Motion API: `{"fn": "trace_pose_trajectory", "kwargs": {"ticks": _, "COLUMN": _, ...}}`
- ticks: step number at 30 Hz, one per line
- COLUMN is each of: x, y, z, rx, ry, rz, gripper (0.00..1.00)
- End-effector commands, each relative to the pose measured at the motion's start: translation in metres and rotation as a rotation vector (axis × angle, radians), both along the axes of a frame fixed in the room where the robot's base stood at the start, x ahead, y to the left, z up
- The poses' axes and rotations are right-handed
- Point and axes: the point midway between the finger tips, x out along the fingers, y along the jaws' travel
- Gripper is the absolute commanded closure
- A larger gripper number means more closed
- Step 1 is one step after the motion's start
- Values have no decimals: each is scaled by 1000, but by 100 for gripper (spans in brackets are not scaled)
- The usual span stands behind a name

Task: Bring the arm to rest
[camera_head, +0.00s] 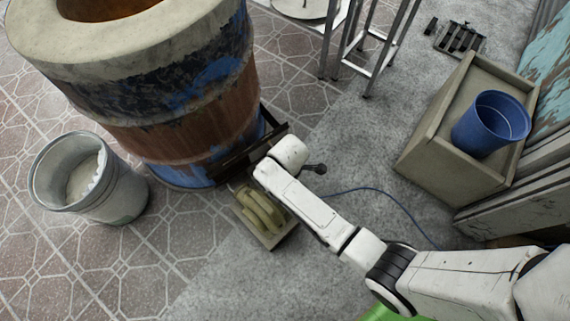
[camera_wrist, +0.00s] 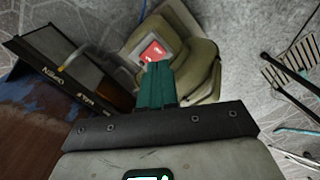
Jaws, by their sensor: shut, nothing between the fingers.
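My white arm reaches in from the lower right of the head view and ends beside the foot of the barrel oven (camera_head: 175,105). In the wrist view my gripper (camera_wrist: 157,70) has its teal fingers together, with nothing between them. In the head view the fingers cannot be made out. Under them in the wrist view is an olive padded thing (camera_wrist: 198,68) with a red label (camera_wrist: 153,51). An olive ribbed thing on a low block also shows in the head view (camera_head: 258,210), just left of my arm; whether a gap separates it from the fingers is unclear.
A dark frame (camera_wrist: 65,70) stands by the oven's foot. A metal bucket (camera_head: 95,185) stands at left. A blue bucket (camera_head: 492,124) sits on a wooden box (camera_head: 440,130) at right. A metal stand (camera_head: 370,50) is behind. A thin cable (camera_head: 385,200) crosses the grey floor.

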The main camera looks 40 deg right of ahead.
Motion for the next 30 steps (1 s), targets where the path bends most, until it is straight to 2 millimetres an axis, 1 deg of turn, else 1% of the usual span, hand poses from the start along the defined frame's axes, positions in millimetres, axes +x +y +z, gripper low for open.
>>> {"fn": "trace_pose_trajectory", "kwargs": {"ticks": 1, "x": 0, "y": 0, "z": 7, "rx": 0, "ry": 0, "rz": 0, "gripper": 100}}
{"fn": "trace_pose_trajectory", "kwargs": {"ticks": 5, "x": 0, "y": 0, "z": 13, "rx": 0, "ry": 0, "rz": 0, "gripper": 100}}
{"fn": "trace_pose_trajectory", "kwargs": {"ticks": 23, "x": 0, "y": 0, "z": 11, "rx": 0, "ry": 0, "rz": 0, "gripper": 100}}
{"fn": "trace_pose_trajectory", "kwargs": {"ticks": 26, "x": -7, "y": 1, "z": 17, "rx": 9, "ry": -4, "rz": -50, "gripper": 100}}
{"fn": "trace_pose_trajectory", "kwargs": {"ticks": 29, "x": -23, "y": -1, "z": 31, "rx": 26, "ry": -13, "rz": -180, "gripper": 100}}
{"fn": "trace_pose_trajectory", "kwargs": {"ticks": 30, "x": -32, "y": -3, "z": 39, "rx": 33, "ry": -17, "rz": -251, "gripper": 100}}
